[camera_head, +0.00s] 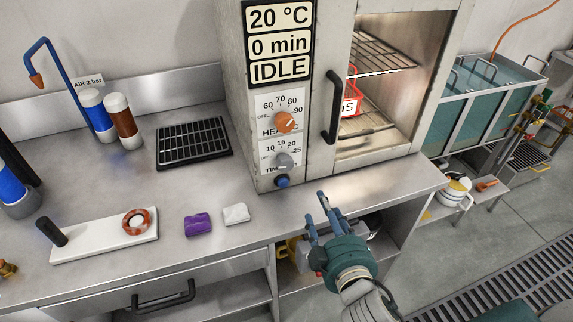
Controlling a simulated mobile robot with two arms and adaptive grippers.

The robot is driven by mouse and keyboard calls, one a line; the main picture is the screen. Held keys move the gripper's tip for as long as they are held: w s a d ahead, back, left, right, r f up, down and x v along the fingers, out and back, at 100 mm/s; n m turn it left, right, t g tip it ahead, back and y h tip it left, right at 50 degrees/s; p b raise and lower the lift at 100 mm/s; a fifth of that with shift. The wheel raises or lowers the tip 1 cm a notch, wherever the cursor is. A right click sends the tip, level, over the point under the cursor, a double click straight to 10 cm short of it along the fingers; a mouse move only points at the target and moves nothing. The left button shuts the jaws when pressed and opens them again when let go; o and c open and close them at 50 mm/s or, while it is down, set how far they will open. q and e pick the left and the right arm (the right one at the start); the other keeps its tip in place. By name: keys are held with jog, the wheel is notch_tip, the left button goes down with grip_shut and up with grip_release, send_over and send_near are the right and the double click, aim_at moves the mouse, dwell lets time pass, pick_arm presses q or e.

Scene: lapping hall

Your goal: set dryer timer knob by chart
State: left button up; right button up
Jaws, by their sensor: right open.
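The dryer (238,75) stands on the steel bench; its display (280,43) reads 20 °C, 0 min, IDLE. The grey timer knob (284,160) sits low on the front panel, under a scale showing 10, 15, 20, 25 and OFF; its setting is too small to tell. The orange heat knob (286,121) is above it and a blue button (282,181) below. No chart can be made out. My right gripper (316,207) is open and empty at the bench's front edge, below and right of the timer knob, apart from it. My left gripper is out of view.
A black handle (333,92) stands out beside the lit chamber, which holds racks and a red basket (352,84). A purple block (198,224), a white block (236,213), a black rack (193,142) and bottles are on the bench (175,190). Bench surface before the dryer is clear.

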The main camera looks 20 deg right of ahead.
aim_at(287, 167)
jog(key=w+a+r+n+t+y, duration=0.2)
jog(key=a+r+n+t, duration=0.1)
jog(key=a+r+n, duration=0.15)
jog(key=shift+m, duration=0.45)
jog(key=w, duration=0.3)
jog(key=w+p, duration=0.1)
jog(key=w, duration=0.2)
jog(key=w+r+p, duration=0.1)
jog(key=w, duration=0.2)
jog(key=shift+w+a, duration=0.15)
jog(key=shift+a, duration=0.2)
jog(key=shift+w+f, duration=0.15)
jog(key=shift+w, duration=0.35)
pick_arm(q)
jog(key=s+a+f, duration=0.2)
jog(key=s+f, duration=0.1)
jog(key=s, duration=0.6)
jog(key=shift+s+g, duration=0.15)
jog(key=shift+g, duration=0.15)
pick_arm(e)
jog(key=c, duration=1.2)
